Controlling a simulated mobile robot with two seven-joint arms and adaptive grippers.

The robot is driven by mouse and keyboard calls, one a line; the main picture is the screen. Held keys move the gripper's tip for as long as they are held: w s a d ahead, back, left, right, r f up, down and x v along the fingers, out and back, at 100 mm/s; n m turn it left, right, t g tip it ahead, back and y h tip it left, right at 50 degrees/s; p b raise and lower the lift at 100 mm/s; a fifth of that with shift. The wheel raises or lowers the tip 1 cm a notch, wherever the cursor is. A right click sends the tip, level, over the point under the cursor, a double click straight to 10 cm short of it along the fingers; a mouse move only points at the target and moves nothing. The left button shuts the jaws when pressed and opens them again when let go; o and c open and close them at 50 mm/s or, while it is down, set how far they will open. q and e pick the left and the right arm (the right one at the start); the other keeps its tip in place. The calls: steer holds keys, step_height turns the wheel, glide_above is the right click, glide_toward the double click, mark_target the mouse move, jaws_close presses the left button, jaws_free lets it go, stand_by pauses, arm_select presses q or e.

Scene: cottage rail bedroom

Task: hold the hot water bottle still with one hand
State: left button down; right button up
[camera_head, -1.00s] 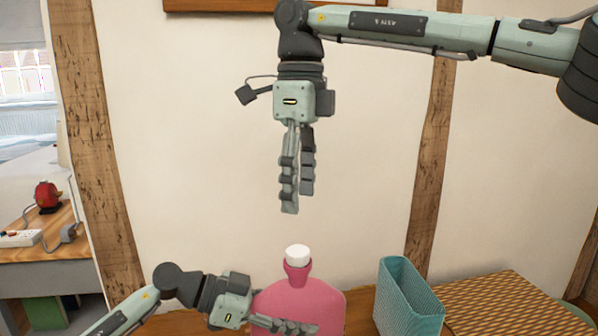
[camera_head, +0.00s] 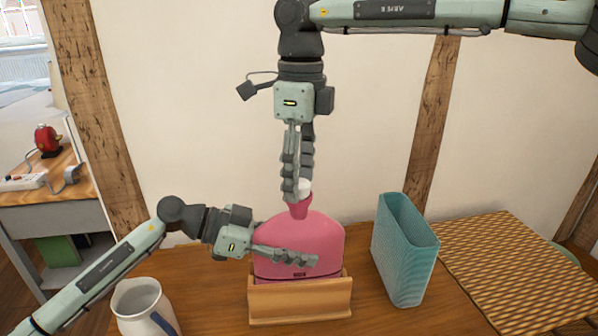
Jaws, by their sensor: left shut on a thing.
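The pink hot water bottle (camera_head: 318,232) stands upright in a wooden holder (camera_head: 300,302) on the table, with its white cap (camera_head: 305,186) on top. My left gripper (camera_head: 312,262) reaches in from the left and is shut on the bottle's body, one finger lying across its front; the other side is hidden. My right gripper (camera_head: 297,194) points straight down from above. Its fingertips are at the cap and partly cover it. I cannot tell whether they touch the cap or how far apart they are.
A teal ribbed container (camera_head: 405,250) stands to the right of the holder, beside a brown patterned mat (camera_head: 520,265). A white jug (camera_head: 143,308) stands at the front left. A side desk (camera_head: 40,195) with a red object (camera_head: 47,140) is at the far left.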

jaws_close()
steer(key=shift+o, duration=0.6)
jaws_free()
step_height(320, 180, up, 12)
steer(key=shift+w, duration=0.25)
steer(key=shift+d, duration=0.1)
arm_select(q)
steer(key=c, duration=0.9)
jaws_free()
steer(key=shift+o, duration=0.2)
steer(key=shift+a, duration=0.1)
steer(key=v, duration=1.2)
